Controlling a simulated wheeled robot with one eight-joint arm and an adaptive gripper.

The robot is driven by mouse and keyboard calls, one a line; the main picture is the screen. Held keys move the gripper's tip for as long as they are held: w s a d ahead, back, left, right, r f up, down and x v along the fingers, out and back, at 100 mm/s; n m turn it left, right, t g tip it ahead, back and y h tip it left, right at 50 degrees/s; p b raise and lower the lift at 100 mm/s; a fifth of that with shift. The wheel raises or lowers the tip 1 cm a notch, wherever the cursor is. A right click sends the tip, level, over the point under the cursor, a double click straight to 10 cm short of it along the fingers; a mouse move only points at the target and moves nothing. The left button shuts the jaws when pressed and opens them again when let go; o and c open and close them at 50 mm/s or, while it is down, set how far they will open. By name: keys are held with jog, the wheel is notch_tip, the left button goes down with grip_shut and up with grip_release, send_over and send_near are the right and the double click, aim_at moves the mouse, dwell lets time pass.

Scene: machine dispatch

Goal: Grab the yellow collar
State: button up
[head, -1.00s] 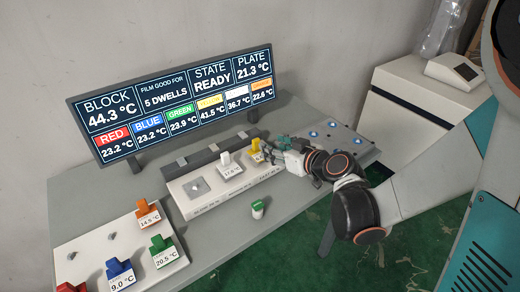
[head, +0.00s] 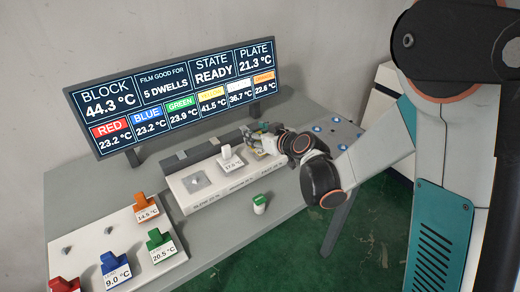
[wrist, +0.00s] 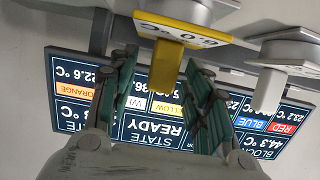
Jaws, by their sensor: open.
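The yellow collar (wrist: 184,28) shows in the wrist view as a yellow plate with a temperature label and a tab pointing down the picture. My gripper (wrist: 160,63) is open, with one finger on each side of the yellow tab. Gaps show between the tab and both fingers, and nothing is held. In the head view my gripper (head: 262,137) is at the right end of the white block (head: 215,202) and hides most of the yellow collar.
A white collar (head: 231,160) stands close by on the block, also seen in the wrist view (wrist: 268,90). A green-topped piece (head: 259,204) stands in front. Orange (head: 144,203), green (head: 160,244), blue (head: 115,268) and red collars stand at left. The display (head: 180,100) is behind.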

grip_shut()
jog(key=shift+r, duration=0.15)
